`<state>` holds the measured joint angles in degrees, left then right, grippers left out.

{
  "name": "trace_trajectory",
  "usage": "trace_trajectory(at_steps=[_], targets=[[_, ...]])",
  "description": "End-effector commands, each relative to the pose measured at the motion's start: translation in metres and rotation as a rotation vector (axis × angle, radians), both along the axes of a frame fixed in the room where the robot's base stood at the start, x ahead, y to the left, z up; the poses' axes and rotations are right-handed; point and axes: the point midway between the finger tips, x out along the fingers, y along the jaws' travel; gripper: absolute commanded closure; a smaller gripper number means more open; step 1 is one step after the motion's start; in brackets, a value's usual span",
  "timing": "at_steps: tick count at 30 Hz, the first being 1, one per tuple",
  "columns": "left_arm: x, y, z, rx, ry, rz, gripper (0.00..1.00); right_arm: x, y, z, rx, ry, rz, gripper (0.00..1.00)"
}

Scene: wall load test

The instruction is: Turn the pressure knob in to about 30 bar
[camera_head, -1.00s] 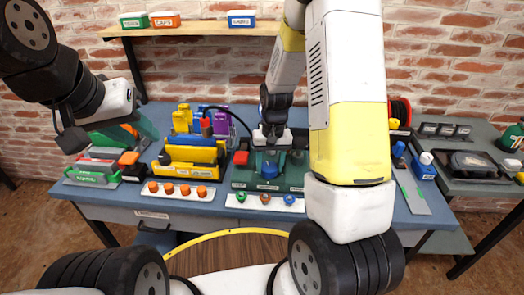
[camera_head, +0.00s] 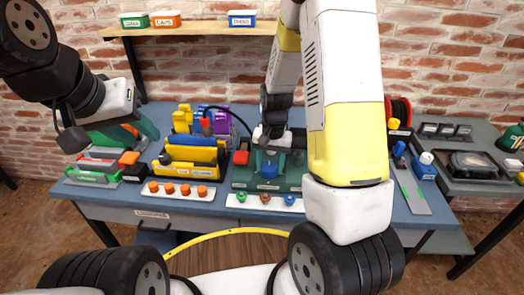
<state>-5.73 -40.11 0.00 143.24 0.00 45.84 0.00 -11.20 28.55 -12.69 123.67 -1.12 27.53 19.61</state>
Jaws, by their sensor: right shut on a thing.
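A dark green pump unit (camera_head: 240,181) stands on the blue workbench, with a red block (camera_head: 241,157) at its left and a blue round part (camera_head: 268,171) at its front. My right gripper (camera_head: 269,149) reaches down over this unit from behind my large white and yellow arm. It is shut on a small part at the top of the unit, seemingly the pressure knob, which the fingers hide. I cannot read a pressure value from here. My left gripper (camera_head: 72,139) hangs at the far left above the bench, away from the unit; its fingers are unclear.
A yellow rack (camera_head: 190,155) stands left of the unit. White strips with orange knobs (camera_head: 168,188) and coloured caps (camera_head: 265,198) lie along the front edge. My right arm hides the bench right of the unit. A side table (camera_head: 458,182) is at right.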

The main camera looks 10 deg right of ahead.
Motion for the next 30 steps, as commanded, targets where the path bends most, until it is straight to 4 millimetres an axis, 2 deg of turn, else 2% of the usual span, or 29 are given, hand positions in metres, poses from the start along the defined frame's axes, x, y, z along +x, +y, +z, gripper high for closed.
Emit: trace_trajectory(at_steps=[1,2,5,16,27,30], targets=[[0.000,0.000,0.000,0.000,0.000,0.000,0.64,0.001,0.000,0.001,0.001,-0.004,0.001,0.89],[0.000,0.000,0.000,0.000,0.000,0.000,0.64,0.001,0.000,0.001,0.001,-0.004,0.001,0.44],[0.000,0.000,0.000,0.000,0.000,0.000,0.64,0.001,0.000,0.001,0.001,-0.004,0.001,0.26],[0.000,0.000,0.000,0.000,0.000,0.000,0.64,0.001,0.000,0.005,0.000,-0.003,0.001,0.26],[0.000,0.000,0.000,0.000,0.000,0.000,0.64,0.001,-0.002,0.062,0.001,-0.006,0.002,0.26],[0.000,0.000,0.000,0.000,0.000,0.000,0.64,0.000,-0.003,0.073,0.001,-0.004,0.001,0.26]])
